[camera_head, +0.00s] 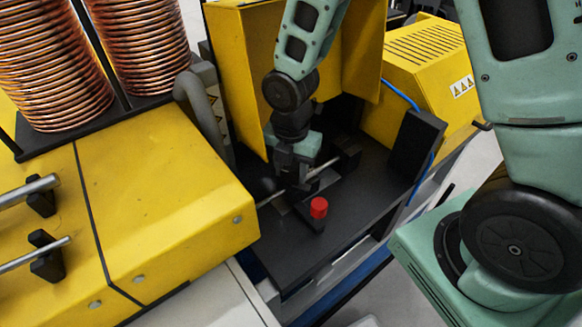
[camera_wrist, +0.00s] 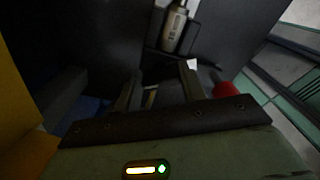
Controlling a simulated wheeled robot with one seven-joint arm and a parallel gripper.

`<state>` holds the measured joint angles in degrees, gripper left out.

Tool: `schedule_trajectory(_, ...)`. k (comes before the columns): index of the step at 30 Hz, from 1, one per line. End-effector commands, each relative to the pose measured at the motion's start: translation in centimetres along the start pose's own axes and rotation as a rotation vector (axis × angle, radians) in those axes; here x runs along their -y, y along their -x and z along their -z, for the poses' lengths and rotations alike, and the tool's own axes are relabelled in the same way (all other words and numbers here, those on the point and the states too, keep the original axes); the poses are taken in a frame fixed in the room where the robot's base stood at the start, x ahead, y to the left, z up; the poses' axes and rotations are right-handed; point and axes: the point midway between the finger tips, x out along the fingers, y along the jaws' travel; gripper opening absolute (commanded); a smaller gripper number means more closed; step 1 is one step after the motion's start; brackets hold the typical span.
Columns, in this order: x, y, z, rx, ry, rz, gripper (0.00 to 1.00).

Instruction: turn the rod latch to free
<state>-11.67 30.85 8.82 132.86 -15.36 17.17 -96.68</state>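A thin metal rod (camera_head: 272,198) runs across the dark plate inside the yellow machine, through small black blocks. A short black handle with a red knob (camera_head: 319,208) stands just in front of it; the knob also shows at the right in the wrist view (camera_wrist: 227,90). I cannot tell how the handle joins the rod. My gripper (camera_head: 303,182) reaches down over the rod, left of and behind the knob. In the wrist view, its two fingers (camera_wrist: 162,92) are apart, with dark parts and a small tan piece between or beyond them. Contact with the rod is hidden.
Yellow guard panels (camera_head: 235,75) stand close behind and left of my arm. A black upright plate (camera_head: 417,145) with a blue hose is at the right. Copper coils (camera_head: 50,70) stand at upper left. The front of the dark plate (camera_head: 290,255) is clear.

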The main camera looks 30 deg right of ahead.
Motion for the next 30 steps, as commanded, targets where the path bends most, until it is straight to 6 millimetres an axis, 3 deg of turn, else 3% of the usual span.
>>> schedule_trajectory(8, 0.04, 0.04, -0.01, 0.0, -0.062, 0.0, 0.18)
schedule_trajectory(30, 0.23, 0.08, -0.01, 0.001, -0.491, -0.001, 0.18)
